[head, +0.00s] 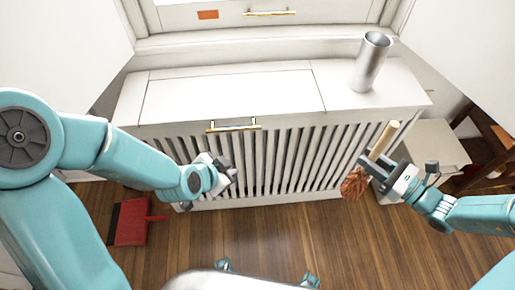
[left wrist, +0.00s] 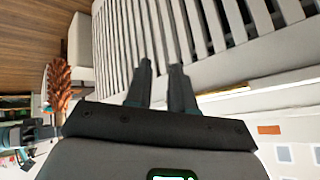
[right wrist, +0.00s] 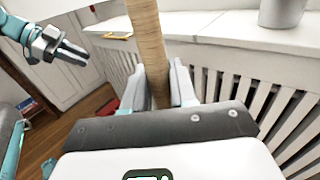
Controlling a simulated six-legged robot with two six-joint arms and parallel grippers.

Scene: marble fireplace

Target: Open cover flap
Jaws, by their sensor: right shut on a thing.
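The cover flap (head: 230,95) is a white panel in the top of the slatted radiator cover, and it lies flat. A gold handle (head: 233,126) is on its front edge; it also shows in the right wrist view (right wrist: 118,36). My left gripper (head: 230,172) is in front of the slats, below the handle and apart from it. Its fingers (left wrist: 162,68) have an empty gap between them.
A metal cylinder (head: 371,62) stands on the right of the cover top, beside the flap. A wooden chair (head: 485,150) is at far right. The flap's top is clear.

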